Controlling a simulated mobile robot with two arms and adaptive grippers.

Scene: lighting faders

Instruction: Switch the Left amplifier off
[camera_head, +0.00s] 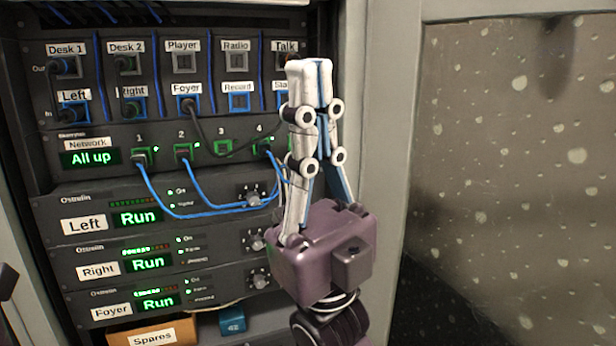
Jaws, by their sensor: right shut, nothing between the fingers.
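The Left amplifier (100,206) is a dark rack unit with a white "Left" label, a green "Run" display, small lit lamps and a knob (254,194). Its right end is hidden behind my right gripper, and no power switch on it shows. My right gripper (309,70) is shut and empty, with its white fingers pointing up in front of the rack's right side. I cannot tell whether it touches anything. My left gripper is not in view.
Blue cables (200,206) hang from the network unit (88,142) across the Left amplifier's top. The Right amplifier (95,270) and Foyer amplifier (110,312) sit below, both reading "Run". A Spares box (152,336) is at the bottom. A grey post (385,150) stands right.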

